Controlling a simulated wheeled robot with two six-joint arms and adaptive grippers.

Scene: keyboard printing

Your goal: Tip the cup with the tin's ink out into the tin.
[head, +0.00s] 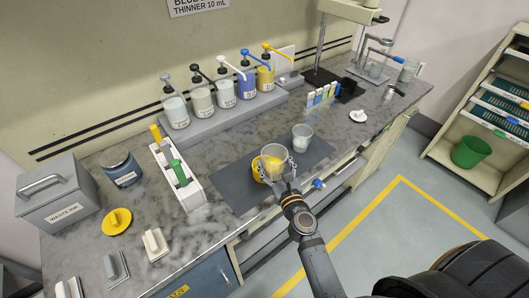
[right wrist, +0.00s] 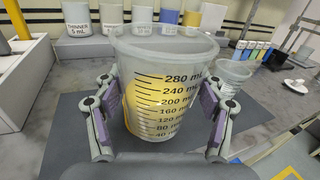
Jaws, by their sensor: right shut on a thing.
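A clear measuring cup (head: 273,158) with black mL marks is between the fingers of my right gripper (head: 285,178), which is shut on its sides. In the right wrist view the cup (right wrist: 168,75) looks about upright, with purple finger pads of the gripper (right wrist: 168,115) on both sides. Yellow shows through its wall; I cannot tell how much is ink inside and how much lies behind. A yellow round thing (head: 257,172), perhaps a tin, shows beside and partly behind the cup on the dark mat. A blue tin (head: 121,169) stands at the left. My left gripper is not seen.
A second clear cup (head: 302,138) stands on the mat (head: 236,185) just right of the held cup. Pump bottles (head: 224,90) line the back. A white marker rack (head: 178,178), yellow lid (head: 117,222) and grey waste ink box (head: 60,192) are at left.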

